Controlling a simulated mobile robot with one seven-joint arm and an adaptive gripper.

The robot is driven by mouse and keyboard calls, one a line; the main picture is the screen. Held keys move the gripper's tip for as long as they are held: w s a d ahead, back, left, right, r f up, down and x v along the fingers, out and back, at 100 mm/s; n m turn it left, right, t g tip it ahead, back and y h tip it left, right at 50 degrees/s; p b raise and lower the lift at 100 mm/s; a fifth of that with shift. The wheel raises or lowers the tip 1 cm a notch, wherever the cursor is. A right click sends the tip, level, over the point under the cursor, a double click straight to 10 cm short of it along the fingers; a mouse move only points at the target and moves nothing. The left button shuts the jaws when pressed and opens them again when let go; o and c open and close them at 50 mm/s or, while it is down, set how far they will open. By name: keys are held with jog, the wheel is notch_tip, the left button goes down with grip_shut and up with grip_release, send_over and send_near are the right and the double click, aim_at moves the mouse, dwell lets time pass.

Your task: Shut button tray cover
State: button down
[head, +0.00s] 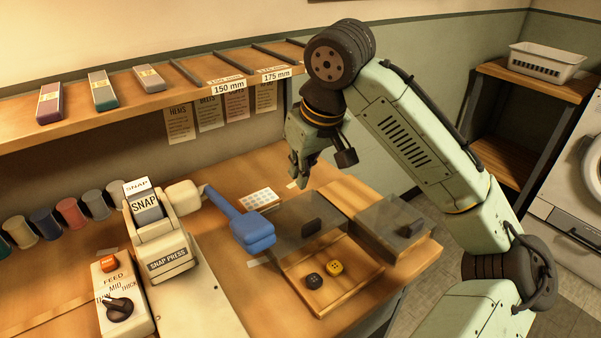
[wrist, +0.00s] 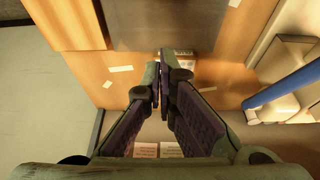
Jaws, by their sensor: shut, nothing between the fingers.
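The button tray (head: 345,297) is a shallow wooden tray on the bench in the head view. Its front part is uncovered, showing a black button (head: 314,281) and a yellow button (head: 334,267). A dark see-through cover (head: 290,232) with a black handle (head: 311,227) lies over the back part. My gripper (head: 301,178) is above and behind the cover, apart from it, shut and empty. In the wrist view, my gripper (wrist: 160,88) has its fingertips together; a grey-brown panel, probably the cover (wrist: 165,22), shows beyond them.
A second dark-covered box (head: 388,222) with a black knob stands close to the right. The blue lever (head: 240,218) of the snap press (head: 163,245) reaches close to the cover's left side. A shelf (head: 130,107) runs along the wall behind.

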send_over(301, 219)
jog(key=w+a, duration=0.1)
jog(key=w, duration=0.1)
notch_tip(301, 219, down, 7)
jog(key=shift+s+a+p, duration=0.1)
jog(key=shift+s+p, duration=0.05)
jog(key=shift+p, duration=0.3)
jog(key=shift+s+d+f+p, duration=0.1)
jog(key=shift+s+d+p, duration=0.15)
jog(key=shift+d+p, duration=0.05)
jog(key=shift+s+d+p, duration=0.3)
jog(key=shift+s+d, duration=0.3)
jog(key=shift+s, duration=0.35)
jog(key=shift+s+d+f, duration=0.1)
jog(key=shift+s+d, duration=0.1)
jog(key=shift+s, duration=0.1)
